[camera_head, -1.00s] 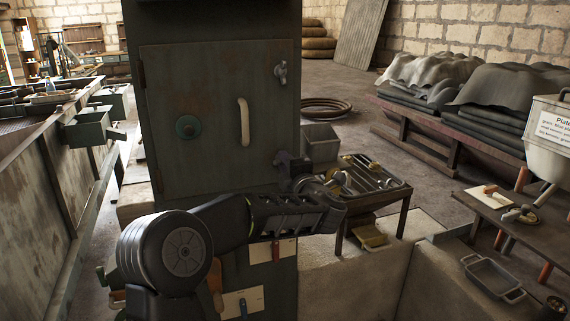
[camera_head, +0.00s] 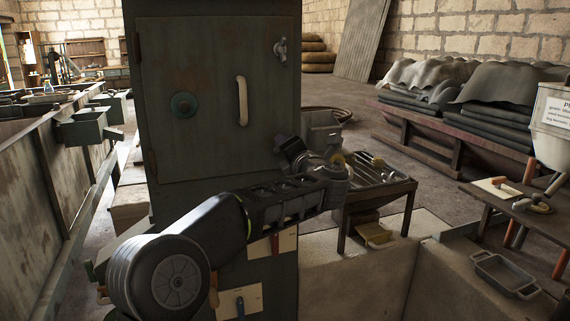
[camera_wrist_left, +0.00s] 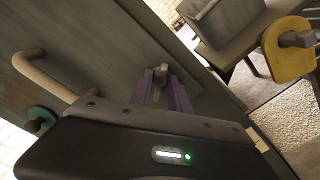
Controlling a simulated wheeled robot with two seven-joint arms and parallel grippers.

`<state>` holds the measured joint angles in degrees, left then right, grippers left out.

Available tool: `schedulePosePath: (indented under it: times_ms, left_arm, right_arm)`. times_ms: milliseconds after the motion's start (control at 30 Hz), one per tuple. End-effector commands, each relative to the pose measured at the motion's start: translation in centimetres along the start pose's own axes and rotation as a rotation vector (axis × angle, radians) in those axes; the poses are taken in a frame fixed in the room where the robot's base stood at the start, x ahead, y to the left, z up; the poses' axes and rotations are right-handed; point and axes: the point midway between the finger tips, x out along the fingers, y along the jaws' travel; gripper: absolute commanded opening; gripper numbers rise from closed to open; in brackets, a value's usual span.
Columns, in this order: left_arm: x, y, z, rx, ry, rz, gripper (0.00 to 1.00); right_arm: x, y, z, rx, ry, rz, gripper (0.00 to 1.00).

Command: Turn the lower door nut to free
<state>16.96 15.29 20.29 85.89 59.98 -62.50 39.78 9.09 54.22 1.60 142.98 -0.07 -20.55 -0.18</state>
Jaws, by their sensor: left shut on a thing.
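The dark metal door (camera_head: 205,60) of the upright cabinet is shut. Its upper nut (camera_head: 281,49), a grey wing shape, sits near the door's upper right edge. My left gripper (camera_head: 283,143) is at the door's lower right edge and hides the lower nut in the head view. In the left wrist view the purple fingers of my left gripper (camera_wrist_left: 161,91) are shut on the lower door nut (camera_wrist_left: 161,72), a grey piece whose tip shows between them. My right gripper is in neither view.
A pale curved handle (camera_head: 242,101) and a green round knob (camera_head: 184,105) stand out from the door. A dark tray table (camera_head: 378,184) with tools stands right of my left wrist. A low stone wall (camera_head: 365,275) is in front.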

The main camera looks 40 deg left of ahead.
Motion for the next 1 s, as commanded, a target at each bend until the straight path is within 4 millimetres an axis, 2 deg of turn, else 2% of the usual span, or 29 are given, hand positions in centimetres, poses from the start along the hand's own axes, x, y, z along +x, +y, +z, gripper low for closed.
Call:
schedulePosePath:
  times_ms: [33,400,700,1000]
  left_arm:
    - [0.0,-0.7,-0.4,-0.048,-0.001,0.001,0.00]
    - [0.0,-0.6,-0.3,-0.400,-0.001,-0.001,0.00]
    - [0.0,-0.6,-0.3,-0.682,0.000,-0.001,0.00]
    - [0.0,-0.4,-0.2,-0.922,0.001,-0.001,0.00]
  right_arm:
    - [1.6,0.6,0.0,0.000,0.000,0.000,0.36]
    - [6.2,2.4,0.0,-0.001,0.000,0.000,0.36]
    - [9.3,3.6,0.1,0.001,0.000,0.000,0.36]
    - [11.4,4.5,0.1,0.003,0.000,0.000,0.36]
